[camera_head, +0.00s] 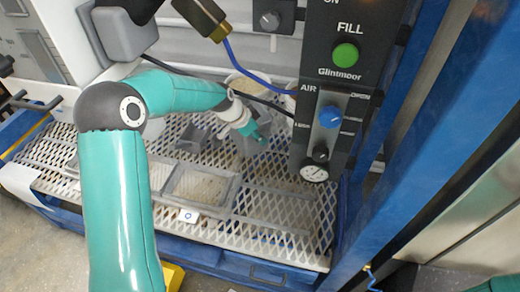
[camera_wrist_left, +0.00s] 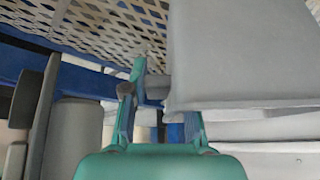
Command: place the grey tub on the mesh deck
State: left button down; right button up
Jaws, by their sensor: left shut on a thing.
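My left gripper (camera_head: 256,133) reaches over the mesh deck (camera_head: 265,238) from the left. It is shut on the grey tub (camera_head: 247,146), which is partly hidden behind the gripper. In the left wrist view the tub (camera_wrist_left: 240,55) fills the upper right, with its edge by the teal fingers (camera_wrist_left: 165,100). The deck's mesh (camera_wrist_left: 100,25) shows at the upper left there. I cannot tell whether the tub touches the deck. My right gripper is not in view.
A shallow grey tray (camera_head: 201,187) and a smaller grey container (camera_head: 193,138) are on the deck. The control panel (camera_head: 335,90) hangs at the deck's right side, by a blue post (camera_head: 410,180). A blue hose (camera_head: 250,72) and dark cable run above the gripper. The deck's front right is bare.

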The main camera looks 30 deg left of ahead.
pick_arm(q)
notch_tip(320, 180, down, 5)
jog(key=shift+f+b, duration=0.2)
jog(key=shift+b, duration=0.35)
jog(key=c, duration=0.9)
grip_release()
jog(key=p+v, duration=0.1)
jog(key=v, duration=1.1)
jog(key=shift+p, duration=0.4)
jog(key=shift+r, duration=0.1)
